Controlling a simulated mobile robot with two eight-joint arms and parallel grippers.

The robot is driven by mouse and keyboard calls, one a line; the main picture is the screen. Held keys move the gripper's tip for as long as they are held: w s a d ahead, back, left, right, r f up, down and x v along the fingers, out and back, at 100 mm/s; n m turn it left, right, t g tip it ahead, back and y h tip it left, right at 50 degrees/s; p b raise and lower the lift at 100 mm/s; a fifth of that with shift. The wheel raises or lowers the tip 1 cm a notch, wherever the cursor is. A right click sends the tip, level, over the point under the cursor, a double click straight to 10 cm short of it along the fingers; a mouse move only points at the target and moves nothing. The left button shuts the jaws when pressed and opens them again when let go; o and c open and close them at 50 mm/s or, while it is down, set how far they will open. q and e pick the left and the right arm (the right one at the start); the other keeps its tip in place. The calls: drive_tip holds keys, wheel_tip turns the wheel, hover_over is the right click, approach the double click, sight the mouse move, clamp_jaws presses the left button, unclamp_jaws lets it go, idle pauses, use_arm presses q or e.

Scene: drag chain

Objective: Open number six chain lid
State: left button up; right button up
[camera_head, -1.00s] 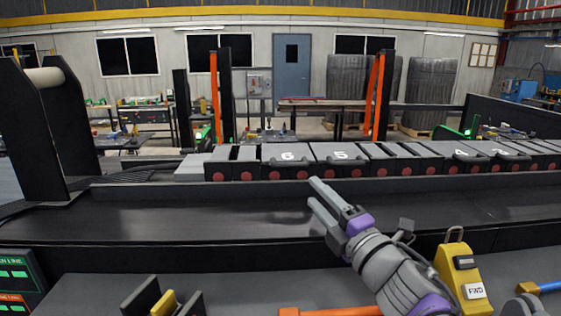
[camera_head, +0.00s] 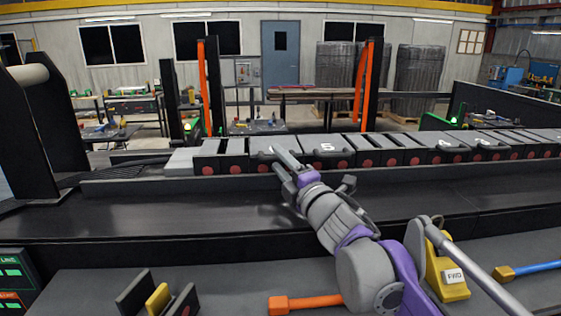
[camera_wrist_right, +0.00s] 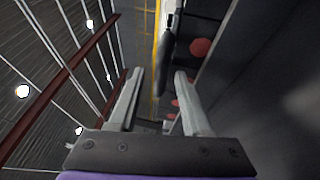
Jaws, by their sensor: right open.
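The drag chain (camera_head: 400,154) runs across the back of the conveyor, with lidded dark segments and red round marks on their front faces. The number six lid (camera_head: 260,142) is the one left of the lid marked 5 (camera_head: 327,148); my right gripper covers its number and most of its handle. My right gripper (camera_head: 284,157) is open, its fingertips in front of the number six lid. In the right wrist view the open fingers (camera_wrist_right: 160,96) have a dark handle (camera_wrist_right: 168,62) ahead, roughly between them; contact cannot be told. My left gripper is not in view.
The black conveyor bed (camera_head: 130,218) is clear in front of the chain. On the near bench are an orange-handled tool (camera_head: 308,303), a yellow FWD control box (camera_head: 447,275), a blue-handled tool (camera_head: 530,268) and a black-and-yellow fixture (camera_head: 158,298). A dark upright frame (camera_head: 40,130) stands at left.

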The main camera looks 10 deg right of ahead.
clamp_jaws()
idle(1.4)
